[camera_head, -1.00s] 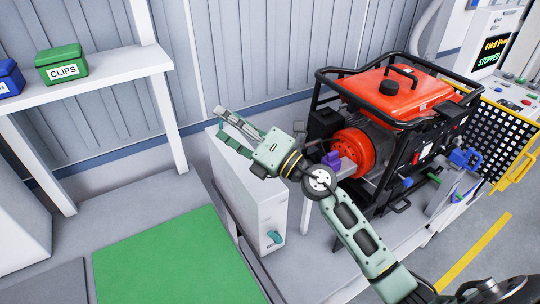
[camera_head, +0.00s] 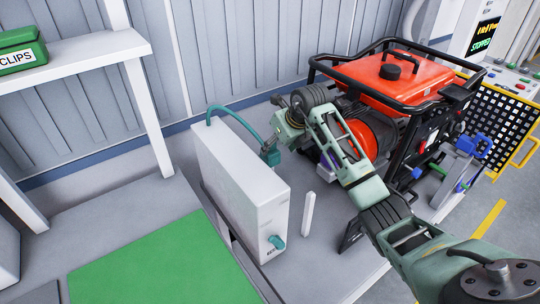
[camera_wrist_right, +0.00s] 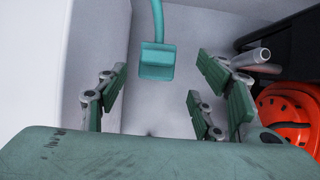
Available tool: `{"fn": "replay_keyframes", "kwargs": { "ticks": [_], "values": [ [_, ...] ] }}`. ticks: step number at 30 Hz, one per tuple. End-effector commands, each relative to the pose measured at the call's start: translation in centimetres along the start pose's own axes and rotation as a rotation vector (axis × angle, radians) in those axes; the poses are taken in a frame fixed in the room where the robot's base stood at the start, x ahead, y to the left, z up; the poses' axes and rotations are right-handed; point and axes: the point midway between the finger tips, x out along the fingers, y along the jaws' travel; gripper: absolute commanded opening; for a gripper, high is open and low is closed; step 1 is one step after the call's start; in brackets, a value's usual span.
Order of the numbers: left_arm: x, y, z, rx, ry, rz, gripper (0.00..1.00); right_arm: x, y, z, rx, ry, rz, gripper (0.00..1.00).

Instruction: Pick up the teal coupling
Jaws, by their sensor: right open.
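The teal coupling (camera_head: 270,152) hangs on a teal hose that arcs over the far end of the white box (camera_head: 240,180). In the right wrist view it is a teal block (camera_wrist_right: 157,62) with the hose rising from its top. My right gripper (camera_wrist_right: 165,95) is open, one finger pair on each side. The coupling appears between and beyond the fingers, with visible gaps on both sides and no contact seen. In the head view my right wrist is beside the coupling, and its fingers are hard to make out. My left gripper is not in view.
A red generator (camera_head: 400,90) in a black frame stands close to the right of my arm. A second teal fitting (camera_head: 277,242) sits on the box's near face. A white post (camera_head: 308,213) stands right of the box. A green mat (camera_head: 160,265) lies at the lower left.

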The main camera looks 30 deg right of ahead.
Motion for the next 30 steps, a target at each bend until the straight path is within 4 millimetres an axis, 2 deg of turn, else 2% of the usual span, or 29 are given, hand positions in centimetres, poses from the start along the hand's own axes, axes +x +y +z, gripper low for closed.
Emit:
{"fn": "replay_keyframes", "kwargs": {
  "ticks": [8, 12, 21, 30],
  "values": [
    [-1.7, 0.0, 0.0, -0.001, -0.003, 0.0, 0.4, 3.4, 0.6, 0.4, 0.001, 0.003, 0.006, 0.61],
    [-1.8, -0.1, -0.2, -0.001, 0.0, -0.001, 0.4, 5.1, 0.5, 0.4, 0.001, 0.0, 0.003, 0.61],
    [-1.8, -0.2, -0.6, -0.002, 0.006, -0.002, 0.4, 5.7, 0.4, 0.4, -0.001, -0.002, 0.002, 0.61],
    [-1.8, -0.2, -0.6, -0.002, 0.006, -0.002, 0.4, 5.7, 0.4, 0.3, -0.001, -0.002, 0.001, 0.36]
  ]
}}
